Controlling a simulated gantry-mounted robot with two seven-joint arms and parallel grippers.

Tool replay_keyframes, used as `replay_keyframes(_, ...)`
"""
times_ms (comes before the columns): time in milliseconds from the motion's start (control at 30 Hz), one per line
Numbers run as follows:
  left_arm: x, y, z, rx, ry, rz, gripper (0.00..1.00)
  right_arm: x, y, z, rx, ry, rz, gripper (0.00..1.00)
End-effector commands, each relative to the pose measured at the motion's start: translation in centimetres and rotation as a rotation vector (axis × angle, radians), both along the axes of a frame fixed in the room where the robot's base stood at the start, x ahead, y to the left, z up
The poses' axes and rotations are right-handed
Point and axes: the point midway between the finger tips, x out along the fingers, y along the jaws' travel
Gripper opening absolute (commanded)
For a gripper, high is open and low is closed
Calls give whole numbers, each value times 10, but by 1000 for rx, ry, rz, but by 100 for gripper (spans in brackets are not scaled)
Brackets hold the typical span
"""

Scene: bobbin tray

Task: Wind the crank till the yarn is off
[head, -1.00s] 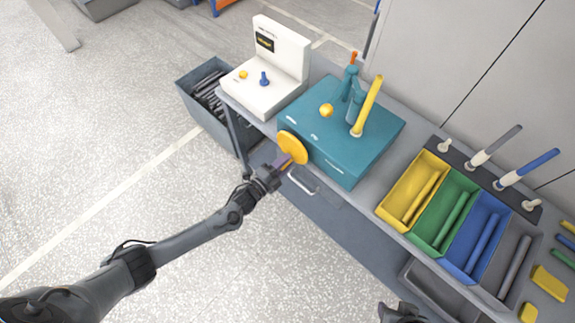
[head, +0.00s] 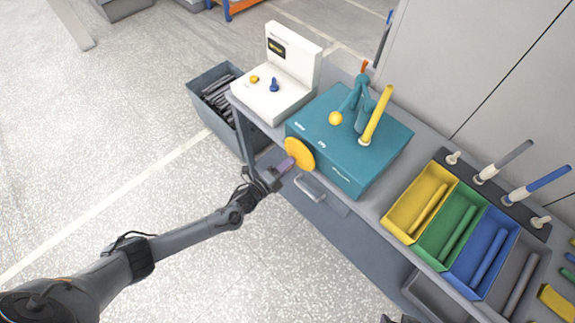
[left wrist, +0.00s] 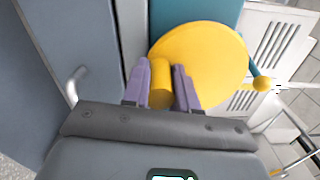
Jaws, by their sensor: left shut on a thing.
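The winder is a teal box (head: 345,140) at the front of the bench. A round yellow crank disc (head: 299,154) is on its side; it also shows in the left wrist view (left wrist: 205,58). My left gripper (head: 285,165) is at the disc's lower left. In the left wrist view its purple fingers (left wrist: 161,88) are shut around the yellow crank handle (left wrist: 160,80). A yellow bobbin (head: 377,115) stands tilted on top of the box beside a teal arm (head: 357,95). I cannot tell how much yarn is on it. My right gripper (head: 400,319) barely shows at the bottom edge.
Yellow (head: 403,222), green and blue trays lie to the right, with bobbins on pegs behind. A drawer handle (head: 309,188) is close to the left gripper.

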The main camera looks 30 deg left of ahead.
Motion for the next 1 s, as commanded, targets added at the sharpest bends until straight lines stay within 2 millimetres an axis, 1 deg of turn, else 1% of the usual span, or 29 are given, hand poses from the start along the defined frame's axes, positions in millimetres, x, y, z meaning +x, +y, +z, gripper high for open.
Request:
replay_keyframes(167,0,1,0,0,1,1,0,0,0,0,0,0,1,43)
replay_keyframes(200,0,1,0,0,1,1,29,0,0,0,0,0,1,43)
replay_keyframes(267,0,1,0,-1,1,1,38,0,0,0,0,0,1,43)
replay_keyframes(300,0,1,0,-1,1,1,44,0,0,0,0,0,0,43)
replay_keyframes(367,0,0,0,-1,1,1,53,0,0,0,0,0,1,43)
replay_keyframes(633,0,0,0,-2,1,0,53,0,0,0,0,0,0,43)
replay_keyframes(767,-6,2,0,-2,2,0,53,0,0,1,0,0,0,43)
replay_keyframes(867,-16,5,0,-1,3,0,53,0,0,3,1,0,-1,43)
replay_keyframes(1000,-37,13,0,-1,4,-1,53,0,0,7,2,0,-1,43)
